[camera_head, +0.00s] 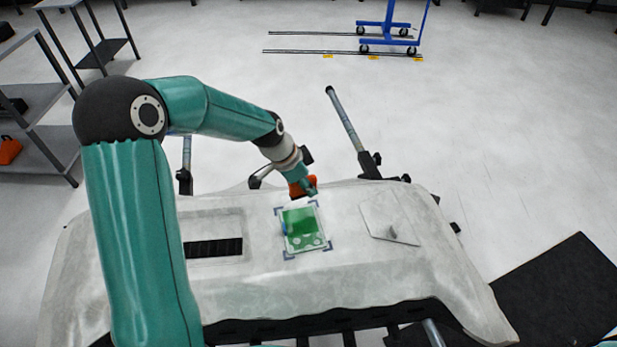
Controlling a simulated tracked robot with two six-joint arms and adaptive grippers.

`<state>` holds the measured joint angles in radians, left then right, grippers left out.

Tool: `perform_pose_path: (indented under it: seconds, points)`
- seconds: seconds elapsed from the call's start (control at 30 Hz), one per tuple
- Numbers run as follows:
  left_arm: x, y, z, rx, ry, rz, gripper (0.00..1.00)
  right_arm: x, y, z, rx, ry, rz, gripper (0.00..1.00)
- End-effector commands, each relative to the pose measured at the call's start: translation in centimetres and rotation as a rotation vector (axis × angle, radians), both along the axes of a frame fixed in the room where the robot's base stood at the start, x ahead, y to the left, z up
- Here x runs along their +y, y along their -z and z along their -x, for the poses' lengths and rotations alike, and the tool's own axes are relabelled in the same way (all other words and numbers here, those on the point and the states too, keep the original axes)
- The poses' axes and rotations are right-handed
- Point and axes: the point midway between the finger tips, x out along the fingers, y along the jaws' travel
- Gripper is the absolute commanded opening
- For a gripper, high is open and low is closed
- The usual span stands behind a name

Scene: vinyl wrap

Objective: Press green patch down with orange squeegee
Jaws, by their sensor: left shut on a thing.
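The green patch (302,228) lies on the pale grey panel, inside dark blue corner marks. A small blue spot shows at its left edge. My left gripper (306,187) is at the patch's far edge, shut on the orange squeegee (296,190). The squeegee is partly hidden by the gripper, and I cannot tell whether its lower edge touches the patch. The gripper's fingers are small in this view. My right gripper is not in view.
The grey panel (350,275) has a slotted recess (214,248) on the left and a raised square plate (390,222) on the right. Stand posts (345,118) rise behind it. Shelves (35,110) stand at left, a blue wheeled frame (390,28) far back.

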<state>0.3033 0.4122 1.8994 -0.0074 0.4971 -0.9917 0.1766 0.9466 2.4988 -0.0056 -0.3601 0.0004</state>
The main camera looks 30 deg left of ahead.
Motion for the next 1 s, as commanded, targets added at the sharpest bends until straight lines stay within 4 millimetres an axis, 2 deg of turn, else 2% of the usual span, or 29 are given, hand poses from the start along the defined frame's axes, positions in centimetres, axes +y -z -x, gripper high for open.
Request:
perform_pose_path:
  seconds: [0.13, 0.27, 0.47, 0.8, 1.0]
  points:
    - [0.6, -1.1, -0.7, -0.002, 0.086, -0.001, 0.0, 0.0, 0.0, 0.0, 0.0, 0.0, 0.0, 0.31]
    - [0.7, -0.9, -0.8, 0.0, 0.111, -0.001, 0.0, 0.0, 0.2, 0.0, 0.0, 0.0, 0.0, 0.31]
    - [0.7, 0.5, -0.7, 0.002, 0.109, -0.001, 0.0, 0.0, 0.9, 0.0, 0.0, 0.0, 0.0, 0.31]
    - [0.7, 3.9, -0.7, 0.002, 0.108, -0.001, 0.0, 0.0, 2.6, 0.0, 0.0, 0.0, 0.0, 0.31]
    - [0.7, 5.1, -0.7, 0.001, 0.107, -0.002, 0.0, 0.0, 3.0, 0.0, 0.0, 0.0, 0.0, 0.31]
